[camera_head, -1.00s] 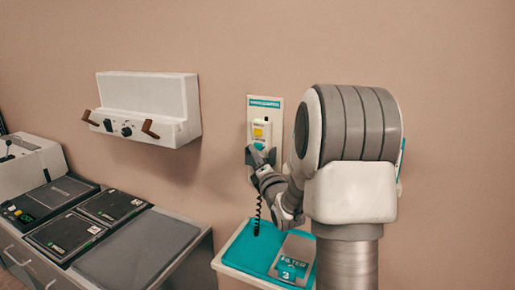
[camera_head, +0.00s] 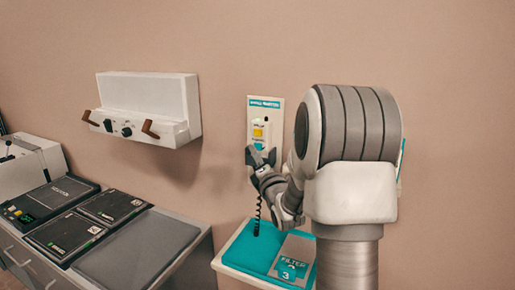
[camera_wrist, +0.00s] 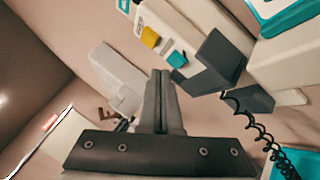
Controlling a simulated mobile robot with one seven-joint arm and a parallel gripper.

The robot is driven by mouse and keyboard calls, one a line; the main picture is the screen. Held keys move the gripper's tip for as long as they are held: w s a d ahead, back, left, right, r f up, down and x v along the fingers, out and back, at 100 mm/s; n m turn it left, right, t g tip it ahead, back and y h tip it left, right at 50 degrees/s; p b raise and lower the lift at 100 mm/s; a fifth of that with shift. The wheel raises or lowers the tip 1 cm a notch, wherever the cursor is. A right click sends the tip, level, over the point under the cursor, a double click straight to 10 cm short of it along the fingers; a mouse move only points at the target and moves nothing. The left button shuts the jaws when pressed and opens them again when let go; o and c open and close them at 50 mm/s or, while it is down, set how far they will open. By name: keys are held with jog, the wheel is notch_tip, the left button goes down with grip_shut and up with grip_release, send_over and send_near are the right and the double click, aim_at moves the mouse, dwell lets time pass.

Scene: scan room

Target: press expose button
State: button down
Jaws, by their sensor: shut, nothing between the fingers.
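A pale handset unit with a yellow button (camera_head: 258,132) and a teal button (camera_head: 259,146) is mounted on a wall panel (camera_head: 277,107). In the wrist view the yellow button (camera_wrist: 150,36) and teal button (camera_wrist: 177,59) show on its face, with a dark cradle (camera_wrist: 222,62) beside them. The labels are too small to read, so I cannot tell which button is expose. My gripper (camera_head: 261,152) is just below and in front of the buttons. In the wrist view its fingers (camera_wrist: 159,75) are shut together and empty, with the buttons beyond to the right; contact is not visible.
A coiled cord (camera_wrist: 252,128) hangs below the handset. A teal-topped stand (camera_head: 248,249) with a filter box (camera_head: 292,262) sits beneath. A white wall box (camera_head: 148,97) with brown handles is left. A counter (camera_head: 137,252) with dark cassettes is lower left.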

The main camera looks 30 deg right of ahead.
jog(key=shift+w+d+f+b, duration=0.1)
jog(key=shift+w+d+b, duration=0.1)
jog(key=shift+b, duration=0.4)
jog(key=shift+w+d+b, duration=0.35)
jog(key=shift+d+b, duration=0.15)
jog(key=shift+b, duration=0.2)
dwell(0.9)
jog(key=shift+s+a, duration=0.1)
jog(key=shift+s+a+b, duration=0.45)
jog(key=shift+a+b, duration=0.1)
jog(key=shift+b, duration=0.3)
jog(key=shift+s+a+b, duration=0.8)
jog(key=shift+a+b, duration=0.05)
jog(key=shift+a, duration=0.15)
jog(key=shift+s+a+b, duration=0.75)
jog(key=shift+a+b, duration=0.1)
jog(key=shift+a, duration=0.15)
